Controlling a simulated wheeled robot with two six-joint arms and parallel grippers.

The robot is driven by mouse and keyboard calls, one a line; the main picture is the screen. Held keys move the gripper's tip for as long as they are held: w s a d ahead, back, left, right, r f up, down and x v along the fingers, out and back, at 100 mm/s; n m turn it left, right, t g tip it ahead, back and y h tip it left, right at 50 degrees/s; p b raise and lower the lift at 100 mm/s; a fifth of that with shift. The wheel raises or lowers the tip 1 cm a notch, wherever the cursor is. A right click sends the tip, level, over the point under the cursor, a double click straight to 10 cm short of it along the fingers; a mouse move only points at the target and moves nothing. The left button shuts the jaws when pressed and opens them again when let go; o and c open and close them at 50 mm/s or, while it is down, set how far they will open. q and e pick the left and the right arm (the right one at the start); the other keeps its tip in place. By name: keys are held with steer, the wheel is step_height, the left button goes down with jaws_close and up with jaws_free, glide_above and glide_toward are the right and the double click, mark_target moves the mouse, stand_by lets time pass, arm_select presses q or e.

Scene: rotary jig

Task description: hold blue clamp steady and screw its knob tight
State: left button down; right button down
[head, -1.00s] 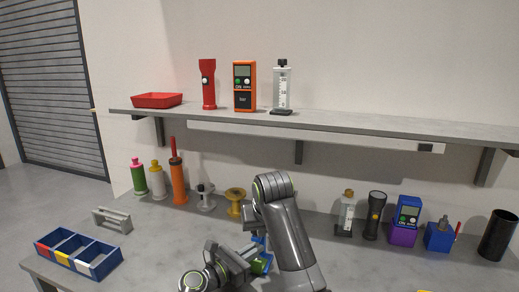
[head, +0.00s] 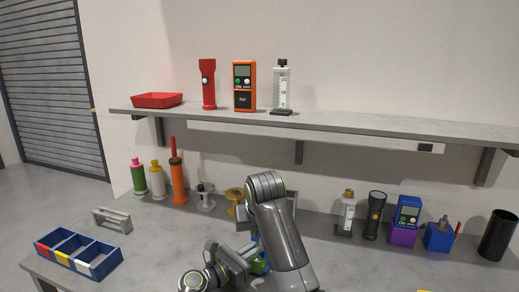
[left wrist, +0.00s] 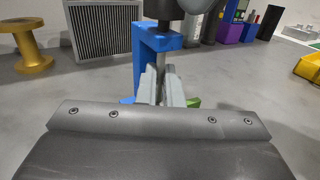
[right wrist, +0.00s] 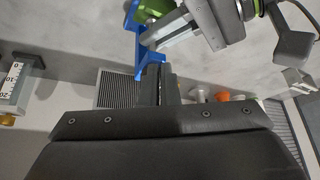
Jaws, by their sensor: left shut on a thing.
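The blue clamp (left wrist: 151,40) stands upright in the left wrist view, with a grey screw rod inside its frame. My left gripper (left wrist: 162,88) is shut on its lower part; in the head view the left gripper (head: 238,260) is low in the middle. A green part (head: 258,267) shows beside it. In the right wrist view the blue clamp (right wrist: 133,35) is just ahead of my right gripper (right wrist: 160,80). The right fingers lie close together at the clamp's top end. The knob is hidden behind them, so I cannot tell whether they grip it.
A blue divided bin (head: 105,262) and a grey bracket (head: 112,220) are at left. Bottles, spools (head: 205,198), a black flashlight (head: 374,215) and a black cup (head: 497,236) line the back. The shelf (head: 350,126) hangs above. The bench front right is largely clear.

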step_height(320, 180, up, 6)
steer(key=shift+s, duration=0.35)
stand_by(0.4)
step_height(320, 180, down, 6)
steer(key=d, duration=0.2)
steer(key=shift+w+d, duration=0.25)
steer(key=shift+w, duration=0.2)
stand_by(0.5)
steer(key=shift+w+a, duration=0.15)
steer(key=shift+w, duration=0.05)
stand_by(0.5)
